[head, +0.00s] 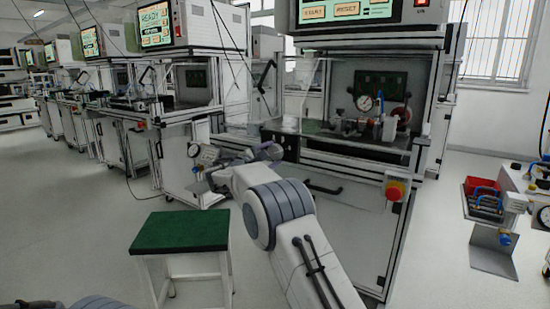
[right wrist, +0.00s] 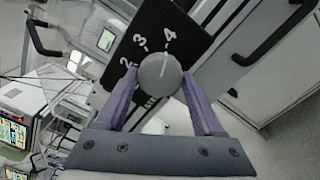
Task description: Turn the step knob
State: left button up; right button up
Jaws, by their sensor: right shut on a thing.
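The step knob (right wrist: 158,76) is a round grey knob with a white pointer line, seen in the right wrist view. It sits on a black dial plate (right wrist: 185,32) with white numbers; 2, 3 and 4 show. The pointer line is directed up toward the 4. My right gripper (right wrist: 161,82) has its two purple fingers on either side of the knob and is shut on it. In the head view my right gripper (head: 266,148) is small and partly behind my own arm, and the knob cannot be made out there. My left gripper is not in view.
A test bench (head: 345,150) with a pressure gauge stands in front, with a red emergency button (head: 395,190) on its lower front. A green-topped stool (head: 180,231) stands at the left of my arm. Floor is clear between.

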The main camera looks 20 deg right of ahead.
jog(key=shift+a+f, duration=0.15)
jog(key=shift+a, duration=0.1)
jog(key=o, duration=1.4)
jog(key=shift+d, duration=0.1)
jog(key=p+v, duration=0.1)
jog(key=v, duration=0.9)
jog(key=shift+s, duration=0.2)
jog(key=b+x, duration=0.1)
jog(key=x, duration=0.9)
jog(key=shift+w+d, duration=0.1)
jog(key=shift+w, duration=0.05)
